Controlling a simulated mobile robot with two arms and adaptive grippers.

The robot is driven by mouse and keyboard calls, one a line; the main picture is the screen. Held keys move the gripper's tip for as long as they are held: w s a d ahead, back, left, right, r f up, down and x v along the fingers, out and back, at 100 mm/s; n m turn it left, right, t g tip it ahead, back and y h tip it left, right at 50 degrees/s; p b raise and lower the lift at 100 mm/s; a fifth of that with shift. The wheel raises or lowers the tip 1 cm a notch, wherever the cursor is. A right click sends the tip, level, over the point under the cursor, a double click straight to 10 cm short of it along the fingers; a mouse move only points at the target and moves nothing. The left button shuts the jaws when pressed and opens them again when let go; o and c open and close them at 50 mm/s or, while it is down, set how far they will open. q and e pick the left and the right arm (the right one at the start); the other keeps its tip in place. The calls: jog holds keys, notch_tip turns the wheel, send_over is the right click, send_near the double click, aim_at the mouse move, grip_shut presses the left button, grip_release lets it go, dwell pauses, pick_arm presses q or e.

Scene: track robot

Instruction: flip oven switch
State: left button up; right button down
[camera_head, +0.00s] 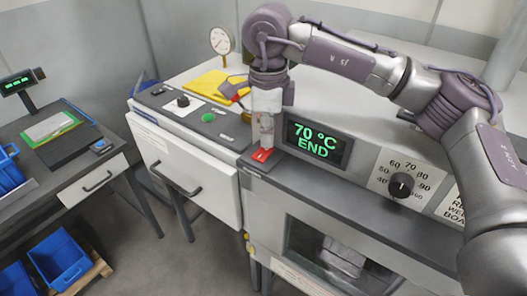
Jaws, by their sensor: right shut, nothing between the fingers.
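The oven is the grey unit at the centre right, with a front ledge (330,190) and a lit display (317,145) reading "70 °C END" in green. A red switch (262,155) sits on the ledge, left of the display. My right gripper (264,146) points down over the red switch and is shut and empty. Its tips are at or just above the switch; I cannot tell whether they touch. Part of the switch is hidden behind the tips. A black temperature knob (401,185) is right of the display. My left gripper is not in view.
A white cabinet (190,170) with a black knob (183,101) and a green button (208,117) stands left of the oven. A yellow cloth (214,86) and a round gauge (221,41) are behind it. Blue bins (62,260) stand at the lower left.

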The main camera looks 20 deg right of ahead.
aim_at(267, 149)
jog(key=shift+f+b, duration=0.45)
jog(key=shift+f, duration=0.15)
jog(key=shift+r, duration=0.1)
jog(key=shift+r+p, duration=2)
jog(key=shift+r, duration=1.45)
jog(key=shift+f, duration=0.1)
